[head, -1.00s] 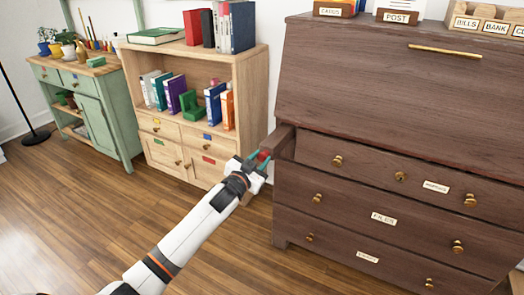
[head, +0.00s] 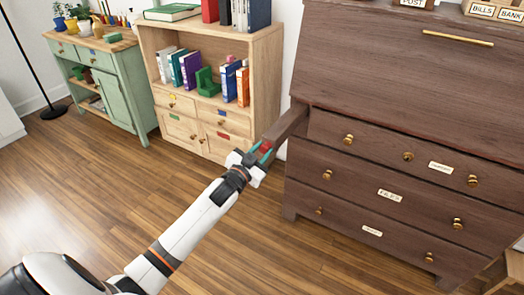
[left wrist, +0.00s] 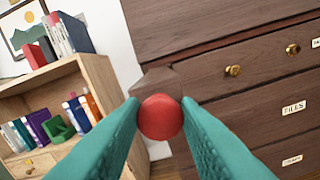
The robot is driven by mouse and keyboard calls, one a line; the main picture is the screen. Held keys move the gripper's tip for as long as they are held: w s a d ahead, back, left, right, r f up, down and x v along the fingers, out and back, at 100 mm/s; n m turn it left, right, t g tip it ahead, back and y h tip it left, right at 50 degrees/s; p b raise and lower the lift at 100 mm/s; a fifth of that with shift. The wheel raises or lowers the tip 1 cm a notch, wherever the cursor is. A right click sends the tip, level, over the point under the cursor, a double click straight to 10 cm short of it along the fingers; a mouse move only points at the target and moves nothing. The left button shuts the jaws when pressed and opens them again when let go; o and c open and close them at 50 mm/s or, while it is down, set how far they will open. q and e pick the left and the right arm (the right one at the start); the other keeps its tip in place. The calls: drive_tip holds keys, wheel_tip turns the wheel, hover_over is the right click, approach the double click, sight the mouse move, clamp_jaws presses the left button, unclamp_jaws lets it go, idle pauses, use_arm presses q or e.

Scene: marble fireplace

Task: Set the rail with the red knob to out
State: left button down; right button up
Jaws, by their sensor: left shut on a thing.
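The dark wood rail (head: 287,124) juts out from the left front of the brown desk (head: 385,75), beside the top drawer and below the closed sloping front. Its red knob (head: 265,146) is at the rail's outer end. The red knob (left wrist: 160,116) fills the gap between the teal fingers in the left wrist view, with the rail's end behind it. My left gripper (head: 258,153) is shut on the red knob, in front of the desk. My right gripper is not in view.
A light wood bookcase (head: 262,70) with books stands left of the desk, behind the rail. A green cabinet (head: 115,95) stands farther left. The desk drawers (head: 410,157) are shut. The wooden floor (head: 80,190) in front is clear.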

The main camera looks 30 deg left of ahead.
use_arm(q)
drive_tip(key=shift+d+f, duration=0.1)
drive_tip(key=shift+f, duration=0.1)
drive_tip(key=c, duration=1.3)
unclamp_jaws()
drive_tip(key=shift+s, duration=0.1)
drive_tip(key=shift+c, duration=0.2)
drive_tip(key=shift+o, duration=1.3)
drive_tip(key=shift+s+r, duration=0.15)
drive_tip(key=shift+r, duration=0.05)
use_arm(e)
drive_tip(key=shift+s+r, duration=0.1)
use_arm(q)
drive_tip(key=s+p, duration=0.1)
drive_tip(key=s, duration=1.1)
drive_tip(key=shift+p, duration=0.4)
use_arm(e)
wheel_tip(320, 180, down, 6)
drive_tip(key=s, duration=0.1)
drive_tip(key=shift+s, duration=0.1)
